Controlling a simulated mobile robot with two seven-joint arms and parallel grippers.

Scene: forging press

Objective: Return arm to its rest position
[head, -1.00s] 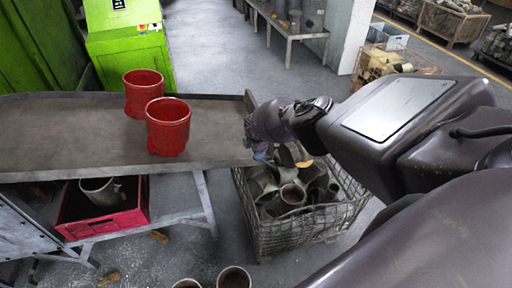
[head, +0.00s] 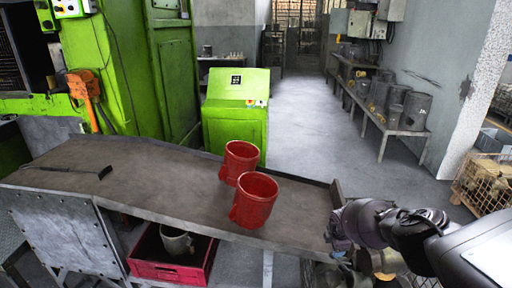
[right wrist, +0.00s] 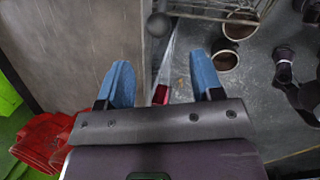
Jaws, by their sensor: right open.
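My right arm comes in from the lower right in the head view. Its gripper (head: 341,246) is by the right end of the metal table (head: 130,180), next to the table's edge. In the right wrist view the two blue fingers (right wrist: 162,82) are spread apart with nothing between them. Two red cups stand upright on the table, a rear one (head: 240,160) and a front one (head: 255,201). They show at the lower left of the right wrist view (right wrist: 42,140), left of the gripper. My left gripper is not in view.
A wire basket of metal parts (head: 325,275) is mostly hidden under my right arm. A red crate (head: 150,270) sits below the table. A hooked rod (head: 70,170) lies on the table's left. A green cabinet (head: 236,120) and a bench with grey cylinders (head: 412,132) stand behind. The aisle floor is clear.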

